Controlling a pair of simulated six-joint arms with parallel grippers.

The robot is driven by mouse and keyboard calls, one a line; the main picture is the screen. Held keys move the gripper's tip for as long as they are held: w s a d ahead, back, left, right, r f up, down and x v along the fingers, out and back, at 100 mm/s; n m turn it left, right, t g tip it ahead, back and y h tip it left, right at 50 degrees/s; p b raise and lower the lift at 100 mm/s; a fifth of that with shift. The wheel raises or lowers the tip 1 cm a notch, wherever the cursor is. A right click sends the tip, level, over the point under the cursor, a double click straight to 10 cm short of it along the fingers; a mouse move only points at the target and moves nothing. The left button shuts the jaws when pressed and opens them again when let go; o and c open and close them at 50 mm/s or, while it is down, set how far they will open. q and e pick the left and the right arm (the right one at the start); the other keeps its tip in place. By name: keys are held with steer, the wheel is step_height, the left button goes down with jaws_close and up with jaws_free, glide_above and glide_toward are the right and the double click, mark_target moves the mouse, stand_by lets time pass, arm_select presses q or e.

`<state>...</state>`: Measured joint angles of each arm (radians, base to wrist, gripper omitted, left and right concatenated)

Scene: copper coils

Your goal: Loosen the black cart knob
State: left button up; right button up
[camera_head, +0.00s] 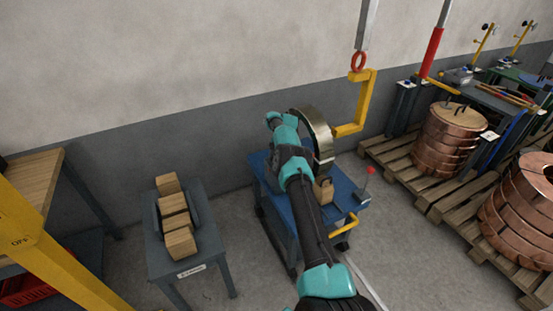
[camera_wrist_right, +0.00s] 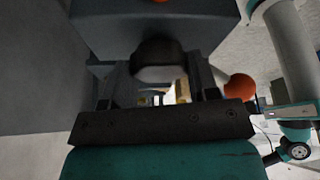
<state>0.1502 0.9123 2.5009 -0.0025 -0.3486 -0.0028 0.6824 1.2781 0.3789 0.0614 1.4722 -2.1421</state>
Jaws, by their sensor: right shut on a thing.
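The blue cart (camera_head: 347,190) stands against the grey wall, with a metal coil ring (camera_head: 320,138) upright on it. My right arm reaches over the cart from the bottom of the head view; its gripper is hidden there behind the arm and wrist. In the right wrist view my right gripper (camera_wrist_right: 158,90) has its two dark fingers on either side of a black rounded knob (camera_wrist_right: 156,52) and is shut on it. The knob is dark and partly blurred, and it is hidden in the head view. My left gripper is not in view.
A yellow C-hook (camera_head: 360,105) hangs close to the right of the coil. A red-tipped lever (camera_head: 370,170) rises from the cart's right side. A grey stand (camera_head: 155,258) with wooden blocks is at left. Copper coils (camera_head: 440,145) sit on pallets at right.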

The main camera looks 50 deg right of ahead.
steer(key=o, duration=0.9)
steer(key=shift+m, duration=0.3)
steer(key=m+t, duration=0.1)
steer(key=m, duration=0.2)
steer(key=m+t, duration=0.1)
steer(key=m, duration=0.1)
steer(key=shift+s+m+h, duration=0.15)
steer(key=shift+m+h, duration=0.25)
steer(key=m+t+h, duration=0.1)
steer(key=m, duration=0.2)
steer(key=shift+a+m, duration=0.1)
steer(key=shift+m, duration=0.2)
steer(key=m+h, duration=0.1)
steer(key=m, duration=0.2)
steer(key=shift+m+t, duration=0.3)
steer(key=shift+t, duration=0.1)
steer(key=shift+a+m+h, duration=0.1)
steer(key=shift+m+h, duration=0.9)
steer(key=shift+m, duration=0.9)
steer(key=shift+m+h, duration=0.3)
steer(key=shift+m, duration=0.5)
